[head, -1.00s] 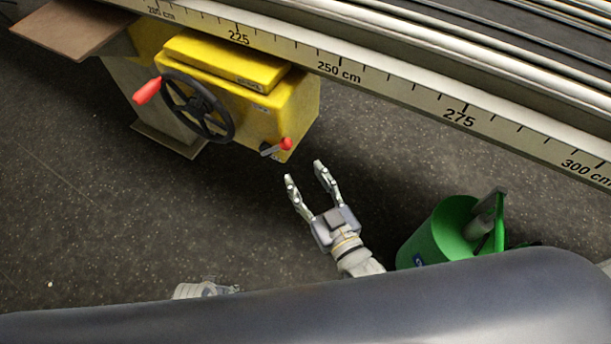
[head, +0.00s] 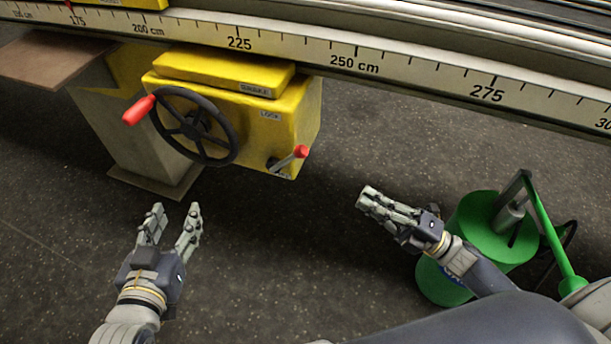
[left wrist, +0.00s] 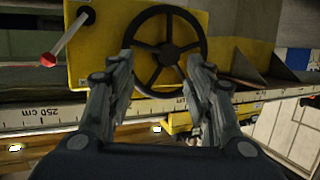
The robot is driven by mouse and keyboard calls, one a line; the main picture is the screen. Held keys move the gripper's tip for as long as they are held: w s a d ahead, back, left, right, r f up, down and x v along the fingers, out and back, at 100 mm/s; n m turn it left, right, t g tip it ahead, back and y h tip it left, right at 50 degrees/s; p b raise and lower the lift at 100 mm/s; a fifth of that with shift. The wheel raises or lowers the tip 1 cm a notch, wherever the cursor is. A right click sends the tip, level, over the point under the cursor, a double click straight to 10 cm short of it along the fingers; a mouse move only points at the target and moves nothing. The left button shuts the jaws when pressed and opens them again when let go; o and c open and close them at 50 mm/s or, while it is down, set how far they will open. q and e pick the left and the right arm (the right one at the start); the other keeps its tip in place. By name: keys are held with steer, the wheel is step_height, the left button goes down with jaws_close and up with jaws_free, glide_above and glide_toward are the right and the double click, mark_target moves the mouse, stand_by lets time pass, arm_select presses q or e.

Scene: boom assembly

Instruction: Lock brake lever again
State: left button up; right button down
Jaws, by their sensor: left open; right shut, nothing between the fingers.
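The brake lever (head: 289,160) is a short metal arm with a red knob on the lower right of the yellow box (head: 297,110). It tilts up to the right. In the left wrist view the lever (left wrist: 68,36) shows at the upper left with its red knob end. A black handwheel (head: 192,126) with a red handle sits on the box's front. My left gripper (head: 172,218) is open and empty, below and left of the lever, apart from the box. My right gripper (head: 366,197) is shut and empty, right of and below the lever, not touching it.
A ruler rail (head: 330,57) with cm marks runs above the box. A green bucket-like can (head: 465,233) with a pump handle stands behind my right forearm. A brown board (head: 52,60) juts out at the upper left. The dark floor between my grippers is clear.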

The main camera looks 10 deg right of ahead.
steer(key=b, duration=0.1)
glide_toward(301, 157)
steer(key=x, duration=0.5)
steer(key=shift+w, duration=0.15)
arm_select(q)
step_height(301, 157, up, 7)
steer(key=w+d+t+h, duration=0.1)
steer(key=t, duration=0.3)
steer(key=shift+w+d+h, duration=0.15)
steer(key=shift+d+h, duration=0.15)
arm_select(e)
steer(key=shift+w+a+r, duration=0.15)
steer(key=shift+w+a, duration=0.1)
steer(key=shift+a, duration=0.15)
